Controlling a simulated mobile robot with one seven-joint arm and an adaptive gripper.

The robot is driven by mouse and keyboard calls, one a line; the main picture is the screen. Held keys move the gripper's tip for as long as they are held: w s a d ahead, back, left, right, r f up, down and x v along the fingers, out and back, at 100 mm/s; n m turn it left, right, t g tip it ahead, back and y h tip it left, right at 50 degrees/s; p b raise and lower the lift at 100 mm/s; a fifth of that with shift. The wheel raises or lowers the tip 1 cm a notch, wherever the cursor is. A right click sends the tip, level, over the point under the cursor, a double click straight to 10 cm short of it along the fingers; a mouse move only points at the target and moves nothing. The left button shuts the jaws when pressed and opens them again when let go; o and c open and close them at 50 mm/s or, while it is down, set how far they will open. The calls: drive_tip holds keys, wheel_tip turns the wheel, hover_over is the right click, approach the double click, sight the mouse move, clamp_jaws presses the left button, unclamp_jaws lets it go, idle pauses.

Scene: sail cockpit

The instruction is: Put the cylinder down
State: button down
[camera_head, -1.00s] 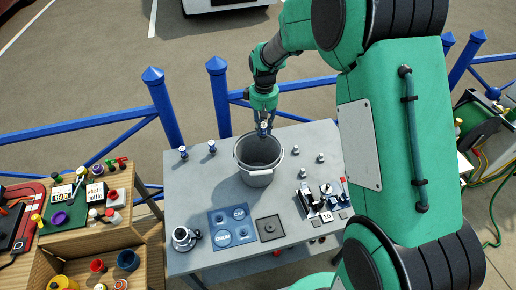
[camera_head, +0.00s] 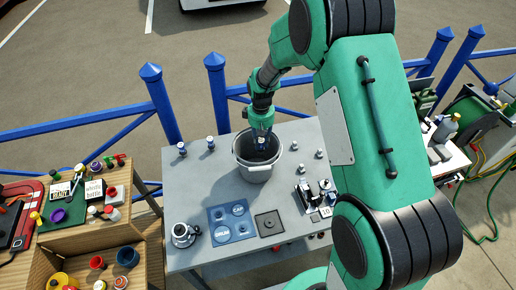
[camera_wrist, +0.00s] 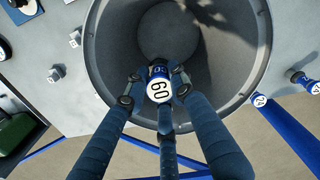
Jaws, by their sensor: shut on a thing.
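My gripper (camera_head: 262,145) is shut on a small blue-and-white cylinder. In the wrist view the cylinder (camera_wrist: 159,82) shows a white top marked "60" and a blue band, with the fingers (camera_wrist: 155,90) around it. The gripper and cylinder are over the mouth of a grey bucket (camera_head: 258,173) on the grey table. The bucket (camera_wrist: 262,40) fills the middle of the wrist view, and its visible floor looks empty. How deep the cylinder sits relative to the rim is hard to tell.
Two blue-and-white cylinders (camera_head: 182,149) (camera_head: 210,143) stand left of the bucket. Small metal weights (camera_head: 294,146) stand to its right. A blue mat (camera_head: 231,224), a dark square plate (camera_head: 269,224) and a scale-like device (camera_head: 316,196) are in front. Blue railing (camera_head: 217,90) runs behind the table (camera_head: 200,190).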

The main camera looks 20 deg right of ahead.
sight(261, 151)
drive_tip(key=shift+f, duration=3)
drive_tip(key=shift+f, duration=1.85)
drive_tip(key=shift+f+b, duration=0.1)
drive_tip(key=shift+b, duration=0.2)
drive_tip(key=c, duration=1.5)
unclamp_jaws()
drive_tip(key=shift+o, duration=0.2)
wheel_tip(261, 151, up, 11)
drive_tip(key=shift+r+p, duration=0.1)
drive_tip(key=shift+p, duration=0.2)
drive_tip(key=shift+r, duration=0.5)
